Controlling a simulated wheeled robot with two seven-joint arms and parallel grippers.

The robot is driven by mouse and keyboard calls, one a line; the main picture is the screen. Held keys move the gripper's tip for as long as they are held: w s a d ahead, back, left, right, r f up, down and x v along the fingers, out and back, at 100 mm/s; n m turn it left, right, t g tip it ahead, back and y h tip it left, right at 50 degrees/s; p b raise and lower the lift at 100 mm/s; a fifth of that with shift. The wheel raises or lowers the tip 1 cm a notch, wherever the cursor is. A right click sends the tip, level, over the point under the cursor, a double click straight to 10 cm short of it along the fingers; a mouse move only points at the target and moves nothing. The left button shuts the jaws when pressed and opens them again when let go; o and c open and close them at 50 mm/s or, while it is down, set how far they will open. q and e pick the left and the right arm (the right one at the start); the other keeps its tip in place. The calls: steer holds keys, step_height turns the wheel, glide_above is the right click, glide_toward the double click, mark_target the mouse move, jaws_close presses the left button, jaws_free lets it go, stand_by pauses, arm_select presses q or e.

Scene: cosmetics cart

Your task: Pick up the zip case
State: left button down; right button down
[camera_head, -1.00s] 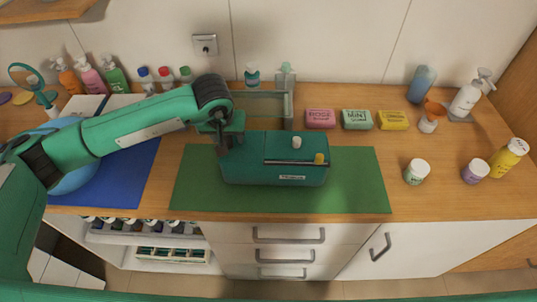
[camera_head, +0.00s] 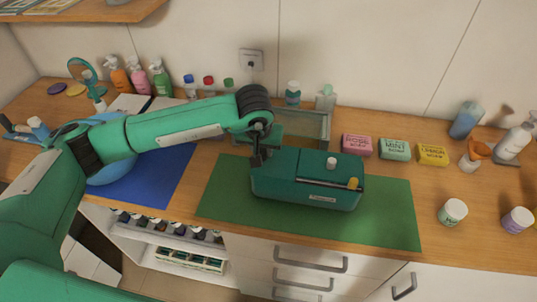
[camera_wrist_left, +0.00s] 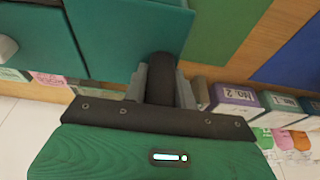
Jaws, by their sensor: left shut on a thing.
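The zip case (camera_head: 300,192) is a teal box with a small front label, a white knob and a yellow-tipped rod on top. In the head view it is over the green mat (camera_head: 385,222); I cannot tell whether its underside touches the mat. My left gripper (camera_head: 260,157) is at the case's left end. In the left wrist view its fingers (camera_wrist_left: 162,82) are shut on a dark, rounded strap or handle at the teal case (camera_wrist_left: 125,35). The fingertips are partly hidden. My right gripper is not in view.
A glass-like tray (camera_head: 300,126) stands behind the case. Pink (camera_head: 357,145), green (camera_head: 394,150) and yellow (camera_head: 433,155) soap boxes line the back right. A white jar (camera_head: 452,212) stands right of the mat. A blue mat (camera_head: 150,178) lies left. Pump bottles (camera_head: 139,78) stand at the back left.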

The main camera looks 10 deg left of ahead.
arm_select(q)
step_height(320, 180, up, 19)
steer(key=b, duration=0.5)
